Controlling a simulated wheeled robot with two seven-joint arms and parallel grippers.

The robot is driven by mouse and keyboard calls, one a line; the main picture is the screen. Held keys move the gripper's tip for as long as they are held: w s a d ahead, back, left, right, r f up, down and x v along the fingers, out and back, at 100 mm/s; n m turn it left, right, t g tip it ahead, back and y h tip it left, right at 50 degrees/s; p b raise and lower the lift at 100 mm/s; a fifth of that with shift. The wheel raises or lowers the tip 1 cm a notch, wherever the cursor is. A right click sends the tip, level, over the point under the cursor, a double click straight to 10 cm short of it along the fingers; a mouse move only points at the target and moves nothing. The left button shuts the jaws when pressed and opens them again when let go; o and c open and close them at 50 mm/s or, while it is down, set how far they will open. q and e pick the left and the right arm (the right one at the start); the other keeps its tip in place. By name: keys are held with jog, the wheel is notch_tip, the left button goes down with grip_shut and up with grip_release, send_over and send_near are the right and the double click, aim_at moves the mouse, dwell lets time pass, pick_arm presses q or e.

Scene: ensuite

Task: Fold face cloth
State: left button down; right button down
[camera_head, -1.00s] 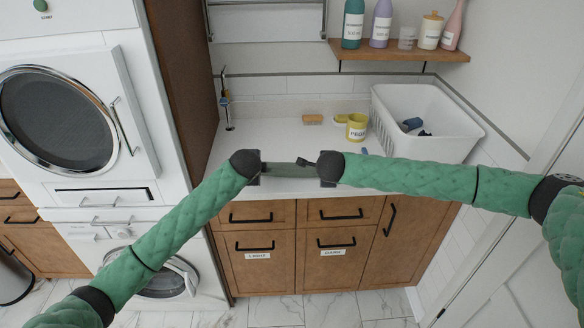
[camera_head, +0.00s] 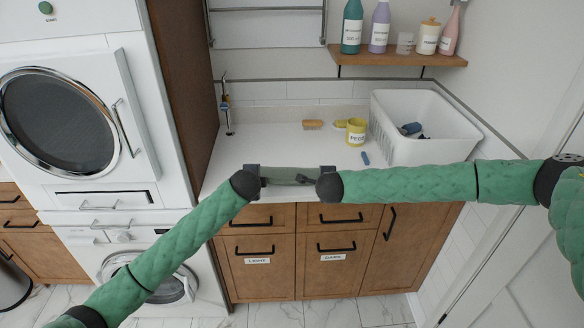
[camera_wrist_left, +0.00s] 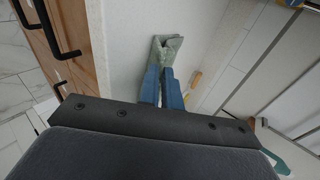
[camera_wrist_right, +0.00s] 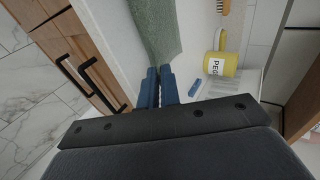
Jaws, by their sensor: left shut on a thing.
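A grey-green face cloth (camera_head: 283,173) lies near the counter's front edge, between my two grippers. My left gripper (camera_head: 264,178) is shut on its left end; in the left wrist view, the cloth (camera_wrist_left: 167,48) sticks out between the blue fingertips (camera_wrist_left: 163,72). My right gripper (camera_head: 310,180) is at the cloth's right end. In the right wrist view, its blue fingers (camera_wrist_right: 159,70) are close together with the cloth (camera_wrist_right: 155,28) just beyond the tips. Whether they grip the cloth is not clear.
On the white counter (camera_head: 260,145) stand a yellow pegs mug (camera_head: 356,132), a wooden brush (camera_head: 313,124), a small blue object (camera_head: 365,158) and a white laundry basket (camera_head: 428,147). A shelf (camera_head: 400,60) with bottles hangs above. The counter behind the cloth is clear.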

pick_arm(q)
jog(key=c, duration=1.3)
grip_release()
pick_arm(e)
jog(key=c, duration=1.3)
grip_release()
pick_arm(q)
jog(key=shift+s+r, duration=0.1)
jog(key=shift+r, duration=0.2)
pick_arm(e)
jog(key=shift+s+r, duration=0.15)
jog(key=shift+r, duration=0.15)
pick_arm(q)
jog(key=s+r, duration=0.4)
jog(key=r, duration=0.1)
jog(key=s+r, duration=0.1)
jog(key=r, duration=0.2)
jog(key=shift+s+r, duration=0.2)
jog(key=shift+s, duration=0.2)
pick_arm(e)
jog(key=s+r, duration=0.3)
jog(key=r, duration=0.2)
jog(key=s+r, duration=0.2)
jog(key=r, duration=0.1)
jog(key=shift+s+r, duration=0.2)
jog(key=shift+s, duration=0.15)
jog(key=shift+f, duration=0.1)
